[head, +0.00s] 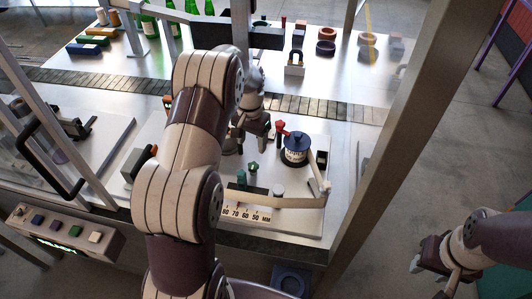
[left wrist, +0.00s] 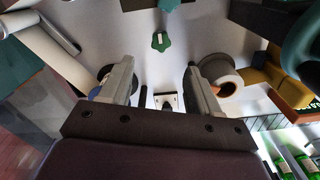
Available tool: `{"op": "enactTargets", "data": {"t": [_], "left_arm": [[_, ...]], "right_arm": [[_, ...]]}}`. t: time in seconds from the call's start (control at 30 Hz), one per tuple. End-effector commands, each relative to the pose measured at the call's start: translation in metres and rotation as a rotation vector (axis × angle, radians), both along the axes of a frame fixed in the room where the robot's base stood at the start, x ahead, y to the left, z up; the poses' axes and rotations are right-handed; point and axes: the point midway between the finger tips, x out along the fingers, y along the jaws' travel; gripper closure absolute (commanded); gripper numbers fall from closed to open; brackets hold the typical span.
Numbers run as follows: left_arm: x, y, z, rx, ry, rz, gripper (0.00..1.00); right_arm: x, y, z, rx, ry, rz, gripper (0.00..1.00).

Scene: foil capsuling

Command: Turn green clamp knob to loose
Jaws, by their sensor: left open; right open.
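The green clamp knob (head: 252,168) stands on the metal plate in the head view, close to the green block (head: 240,190). In the left wrist view the lobed green knob (left wrist: 161,42) with a white mark on top sits ahead, between and beyond my fingertips. My left gripper (head: 257,128) is over the plate, behind the knob in the head view; its fingers (left wrist: 160,70) are apart with nothing between them and do not touch the knob. My right gripper (head: 432,263) is open, far off at the lower right, away from the plate.
A number scale (head: 246,215) runs along the plate's front. A button box (head: 65,232) is at left. A frame post (head: 388,130) stands between my right gripper and the plate.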

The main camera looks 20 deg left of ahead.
Motion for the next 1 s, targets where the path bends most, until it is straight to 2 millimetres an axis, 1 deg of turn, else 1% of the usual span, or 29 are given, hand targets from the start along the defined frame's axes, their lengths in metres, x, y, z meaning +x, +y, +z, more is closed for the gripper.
{"op": "enactTargets", "data": {"t": [0.03, 0.13, 0.2, 0.3, 0.4, 0.53, 0.8, 0.87, 0.9, 0.97, 1.0], "left_arm": [[-0.001, 0.0, -0.008, -0.002, 0.006, 0.0, 0.38], [-0.001, -0.001, -0.034, -0.002, 0.006, 0.001, 0.38], [-0.002, -0.001, -0.053, -0.002, 0.005, 0.001, 0.38], [-0.001, 0.0, -0.075, -0.001, 0.002, 0.001, 0.38], [0.0, 0.0, -0.091, 0.0, 0.0, 0.002, 0.38], [0.0, 0.0, -0.102, 0.0, 0.0, 0.002, 0.38], [0.0, 0.0, -0.104, 0.001, -0.002, 0.002, 0.38], [0.0, 0.0, -0.104, 0.001, -0.002, 0.002, 0.57], [0.0, 0.0, -0.104, 0.001, -0.002, 0.002, 0.7], [0.0, 0.0, -0.104, 0.001, -0.002, 0.002, 0.9], [0.0, 0.0, -0.104, 0.001, -0.002, 0.002, 0.94]], "right_arm": [[0.0, 0.0, 0.011, 0.0, 0.0, 0.0, 0.58], [0.0, 0.0, 0.022, 0.0, -0.001, 0.0, 0.58], [0.0, 0.0, 0.029, 0.0, -0.001, 0.0, 0.58], [0.0, 0.0, 0.036, 0.0, -0.001, 0.0, 0.58], [0.0, 0.0, 0.04, 0.0, -0.001, 0.0, 0.58], [0.0, 0.0, 0.042, 0.0, -0.001, 0.0, 0.58], [0.0, 0.0, 0.041, 0.0, -0.001, 0.0, 0.58], [0.0, 0.0, 0.041, 0.0, -0.001, 0.0, 0.58], [0.0, 0.0, 0.041, 0.0, -0.001, 0.0, 0.58], [0.0, 0.0, 0.041, 0.0, -0.001, 0.0, 0.58], [0.0, 0.0, 0.041, 0.0, -0.001, 0.0, 0.58]]}}
